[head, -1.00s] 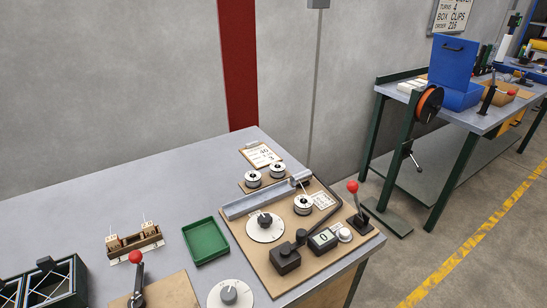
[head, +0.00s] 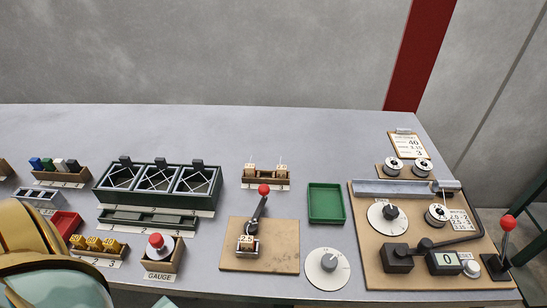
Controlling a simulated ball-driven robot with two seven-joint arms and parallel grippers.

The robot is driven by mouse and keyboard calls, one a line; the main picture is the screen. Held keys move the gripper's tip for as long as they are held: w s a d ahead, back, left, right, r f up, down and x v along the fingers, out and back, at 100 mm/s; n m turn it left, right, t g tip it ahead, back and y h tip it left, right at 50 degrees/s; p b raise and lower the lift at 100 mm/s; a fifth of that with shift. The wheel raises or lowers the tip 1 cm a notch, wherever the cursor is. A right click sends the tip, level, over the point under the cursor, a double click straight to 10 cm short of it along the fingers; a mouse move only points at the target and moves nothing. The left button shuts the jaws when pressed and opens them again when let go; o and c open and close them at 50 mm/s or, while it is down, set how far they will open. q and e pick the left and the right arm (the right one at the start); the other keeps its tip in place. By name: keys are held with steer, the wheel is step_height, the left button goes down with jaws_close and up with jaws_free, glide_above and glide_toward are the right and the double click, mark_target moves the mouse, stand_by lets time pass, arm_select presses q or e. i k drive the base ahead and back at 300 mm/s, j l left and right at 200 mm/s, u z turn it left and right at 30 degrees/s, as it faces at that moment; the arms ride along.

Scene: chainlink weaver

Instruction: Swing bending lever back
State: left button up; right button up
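A lever with a red knob (head: 263,190) stands on a tan board (head: 270,262) in the middle of the bench. Its dark arm rises from a small block with a number tag (head: 247,246) and leans slightly right, toward the back. A second red-knobbed lever (head: 506,235) stands upright on a dark base at the bench's right end. The pictures carry no label telling which is the bending lever. Neither gripper is in view. A gold and teal part of my own body fills the lower left corner, apart from both levers.
A green tray (head: 326,203) and a white dial (head: 327,268) lie right of the tan board. A gauge box with a red button (head: 161,254) and a dark three-bay rack (head: 157,187) stand left. The larger right board (head: 420,282) carries dials and a counter. The bench's back strip is clear.

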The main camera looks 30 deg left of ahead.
mark_target(264, 189)
steer(key=u, duration=1.2)
